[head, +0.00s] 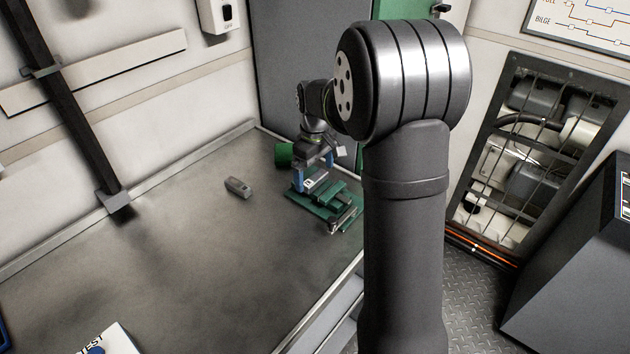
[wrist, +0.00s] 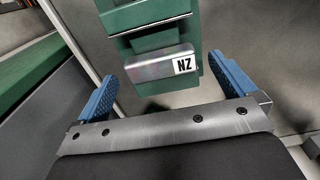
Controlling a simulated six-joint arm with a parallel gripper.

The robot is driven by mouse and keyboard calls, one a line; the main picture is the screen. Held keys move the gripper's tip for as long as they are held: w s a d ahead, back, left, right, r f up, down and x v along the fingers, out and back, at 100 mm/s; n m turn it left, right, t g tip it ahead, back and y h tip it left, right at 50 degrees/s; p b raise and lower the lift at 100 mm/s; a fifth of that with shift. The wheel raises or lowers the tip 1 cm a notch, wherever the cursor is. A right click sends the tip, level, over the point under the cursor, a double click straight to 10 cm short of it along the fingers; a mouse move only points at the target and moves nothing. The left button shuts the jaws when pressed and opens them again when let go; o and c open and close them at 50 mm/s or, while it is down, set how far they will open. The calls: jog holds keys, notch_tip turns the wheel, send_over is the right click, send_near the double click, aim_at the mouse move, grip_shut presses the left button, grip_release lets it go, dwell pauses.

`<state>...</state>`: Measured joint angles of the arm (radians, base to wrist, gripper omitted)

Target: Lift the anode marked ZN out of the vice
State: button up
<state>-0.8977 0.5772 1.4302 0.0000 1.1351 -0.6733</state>
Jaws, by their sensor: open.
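The green vice (head: 325,205) stands on the bench near its right edge. The anode (head: 316,180), a small silver block with a white label, sits in the vice. In the wrist view the anode (wrist: 158,66) lies across the green vice (wrist: 150,15); its label reads "NZ", which is ZN seen upside down. My gripper (head: 313,172) is open above the vice. In the wrist view its blue fingers (wrist: 170,75) stand apart to the left and right of the anode, with gaps on both sides. How far the fingertips are above or below it I cannot tell.
A loose grey block (head: 238,187) lies on the bench (head: 190,250) left of the vice. A green cylinder-like thing (head: 284,154) is behind the vice. The middle of the bench is clear.

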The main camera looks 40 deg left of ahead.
jog(key=shift+f, duration=0.8)
jog(key=c, duration=1.3)
jog(key=shift+r, duration=0.1)
